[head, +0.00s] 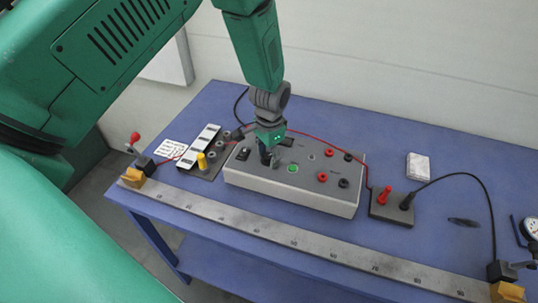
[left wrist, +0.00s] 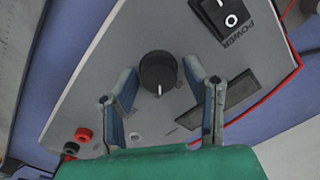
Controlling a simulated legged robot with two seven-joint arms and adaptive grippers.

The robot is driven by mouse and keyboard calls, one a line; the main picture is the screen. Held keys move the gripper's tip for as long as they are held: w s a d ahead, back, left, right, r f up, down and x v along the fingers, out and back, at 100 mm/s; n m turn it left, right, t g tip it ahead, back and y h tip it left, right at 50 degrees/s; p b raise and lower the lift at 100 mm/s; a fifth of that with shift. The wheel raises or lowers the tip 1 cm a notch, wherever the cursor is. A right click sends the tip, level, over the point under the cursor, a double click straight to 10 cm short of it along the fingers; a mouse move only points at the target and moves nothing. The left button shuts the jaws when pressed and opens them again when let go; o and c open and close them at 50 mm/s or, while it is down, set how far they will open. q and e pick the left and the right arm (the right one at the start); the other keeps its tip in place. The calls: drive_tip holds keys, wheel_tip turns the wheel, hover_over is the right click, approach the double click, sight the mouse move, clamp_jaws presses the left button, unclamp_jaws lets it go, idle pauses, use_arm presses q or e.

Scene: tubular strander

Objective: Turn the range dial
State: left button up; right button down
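The range dial (left wrist: 158,72) is a round black knob with a white mark, which points toward the bottom of the left wrist view. It sits on the top panel of a grey instrument box (head: 300,197). My left gripper (head: 267,160) is over the left part of the box and hides the dial in the head view. In the left wrist view its two blue-padded fingers (left wrist: 160,82) are open, one on each side of the dial, with visible gaps. My right gripper is not in view.
The box carries a POWER switch (left wrist: 224,14), a dark display window (left wrist: 228,95), a green button (head: 292,169) and red and black sockets. A long scale bar (head: 270,237) runs along the blue table's front. A terminal block (head: 390,208) with leads stands to the right.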

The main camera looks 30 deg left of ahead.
sight(269, 156)
use_arm(q)
drive_tip(key=shift+r, duration=0.1)
drive_tip(key=shift+r, duration=0.25)
wheel_tip(269, 156, up, 11)
drive_tip(key=shift+d, duration=0.25)
drive_tip(key=shift+r, duration=0.1)
idle(0.3)
drive_tip(key=shift+s, duration=0.1)
